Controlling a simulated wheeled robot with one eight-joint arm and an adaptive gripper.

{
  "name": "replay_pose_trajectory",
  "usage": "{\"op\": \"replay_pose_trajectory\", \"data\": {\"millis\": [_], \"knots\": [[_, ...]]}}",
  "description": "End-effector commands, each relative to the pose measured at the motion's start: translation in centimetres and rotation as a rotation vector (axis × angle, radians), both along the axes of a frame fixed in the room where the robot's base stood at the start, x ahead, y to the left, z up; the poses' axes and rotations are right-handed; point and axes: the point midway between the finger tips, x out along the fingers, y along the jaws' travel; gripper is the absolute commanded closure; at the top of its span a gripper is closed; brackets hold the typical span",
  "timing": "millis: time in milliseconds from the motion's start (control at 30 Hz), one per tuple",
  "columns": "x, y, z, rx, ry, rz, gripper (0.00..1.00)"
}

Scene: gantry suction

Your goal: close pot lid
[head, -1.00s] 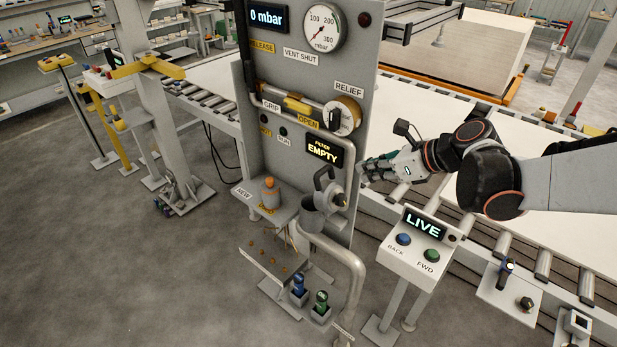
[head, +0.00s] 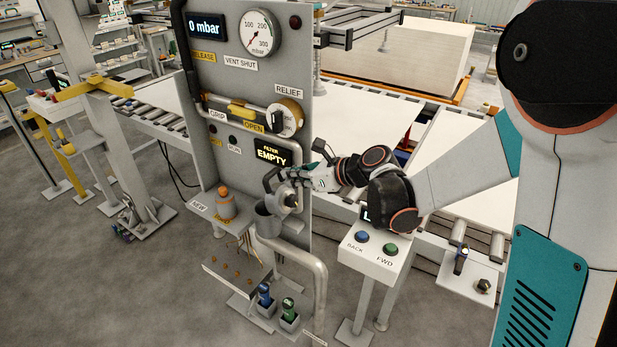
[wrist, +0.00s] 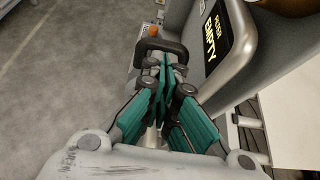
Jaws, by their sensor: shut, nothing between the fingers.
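The grey pot (head: 267,223) stands on the front of the panel, below the EMPTY display. Its mouth is uncovered. The lid (head: 289,200) stands tipped up on the panel side of the pot, with a dark loop handle (head: 268,181) on its left. My gripper (head: 284,175) is at the lid, beside the handle, coming from the right. In the wrist view my gripper (wrist: 165,68) is shut and empty, with its fingertips close to the dark handle (wrist: 161,46). I cannot tell whether they touch it. The fingers hide part of the lid.
The panel (head: 225,85) rises behind the pot, with a bent pipe (head: 318,275) below. An orange-topped filter (head: 226,203) sits on the NEW shelf to the left. A button box (head: 372,258) stands below my arm.

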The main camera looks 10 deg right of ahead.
Motion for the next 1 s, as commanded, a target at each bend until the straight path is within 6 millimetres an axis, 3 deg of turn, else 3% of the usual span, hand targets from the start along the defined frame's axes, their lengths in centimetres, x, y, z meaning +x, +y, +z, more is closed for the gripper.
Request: {"op": "replay_pose_trajectory", "data": {"millis": [300,1000], "knots": [[1.8,2.4,-1.6,-0.001,0.0,0.001,1.0],[2.4,3.2,-1.5,-0.038,0.03,0.001,1.0]]}}
